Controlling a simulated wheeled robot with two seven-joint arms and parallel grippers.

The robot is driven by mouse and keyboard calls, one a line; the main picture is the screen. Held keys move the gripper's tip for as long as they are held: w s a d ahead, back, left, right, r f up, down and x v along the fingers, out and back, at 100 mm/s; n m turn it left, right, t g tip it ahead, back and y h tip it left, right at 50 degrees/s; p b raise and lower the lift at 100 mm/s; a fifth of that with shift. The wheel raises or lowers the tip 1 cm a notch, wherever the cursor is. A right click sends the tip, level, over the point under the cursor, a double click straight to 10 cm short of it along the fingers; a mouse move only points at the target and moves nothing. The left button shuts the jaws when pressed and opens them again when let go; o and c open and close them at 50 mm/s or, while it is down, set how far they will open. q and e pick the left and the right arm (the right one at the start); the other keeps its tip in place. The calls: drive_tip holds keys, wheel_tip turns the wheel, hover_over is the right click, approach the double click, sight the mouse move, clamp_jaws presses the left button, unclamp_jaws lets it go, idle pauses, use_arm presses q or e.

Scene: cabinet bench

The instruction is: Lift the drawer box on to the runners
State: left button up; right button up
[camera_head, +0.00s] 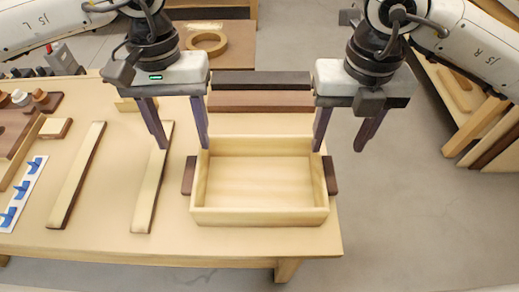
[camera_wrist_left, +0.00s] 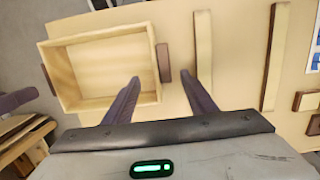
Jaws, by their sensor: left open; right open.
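The drawer box (camera_head: 260,217) is an open pale wood tray standing flat on the bench near its front right corner. A dark wood block is on its left side (camera_head: 188,176) and another on its right side (camera_head: 331,175). My left gripper (camera_head: 184,147) is open and empty, above and behind the left block. In the left wrist view the box (camera_wrist_left: 110,108) shows to the left and the block (camera_wrist_left: 163,62) lies beyond and between the fingertips (camera_wrist_left: 161,76). My right gripper (camera_head: 338,150) is open and empty, above and behind the right block.
Two long pale strips with dark edges (camera_head: 76,178) (camera_head: 153,180) lie left of the box. Dark (camera_head: 261,80) and brown (camera_head: 261,101) bars lie behind it. Blue parts on a white sheet (camera_head: 22,190) are far left. The bench ends close to the box's right.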

sight(192, 173)
use_arm(q)
drive_tip(key=f, duration=0.3)
drive_tip(key=s+f, duration=0.1)
drive_tip(key=f, duration=0.6)
drive_tip(key=shift+s+a, duration=0.1)
drive_tip(key=shift+s, duration=0.15)
use_arm(e)
drive_tip(key=f, duration=1)
drive_tip(key=shift+s+f, duration=0.1)
drive_tip(key=shift+s, duration=0.1)
use_arm(q)
drive_tip(key=shift+r, duration=0.1)
clamp_jaws()
use_arm(e)
clamp_jaws()
